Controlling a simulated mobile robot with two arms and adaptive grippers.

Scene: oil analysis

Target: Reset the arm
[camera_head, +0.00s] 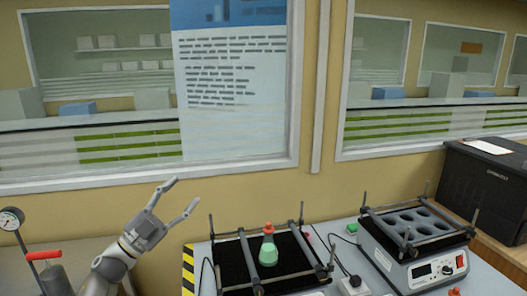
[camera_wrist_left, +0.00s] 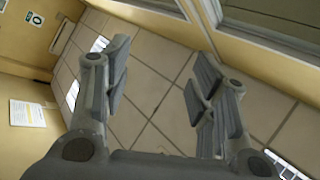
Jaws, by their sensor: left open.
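My left gripper (camera_head: 176,198) is raised at the lower left in the head view, in front of the yellow wall. Its two fingers are spread and nothing is between them. In the left wrist view the open fingers (camera_wrist_left: 160,95) show with floor tiles behind them. A flask with green liquid and an orange stopper (camera_head: 268,248) stands upright on a black shaker platform (camera_head: 235,262), to the right of my left gripper and apart from it. My right gripper is in neither view.
A second shaker with several round holes (camera_head: 415,228) stands at the right, beside a black box (camera_head: 490,185). A pressure gauge (camera_head: 10,219) and a red-handled device (camera_head: 44,255) are at the lower left. Windows line the back wall.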

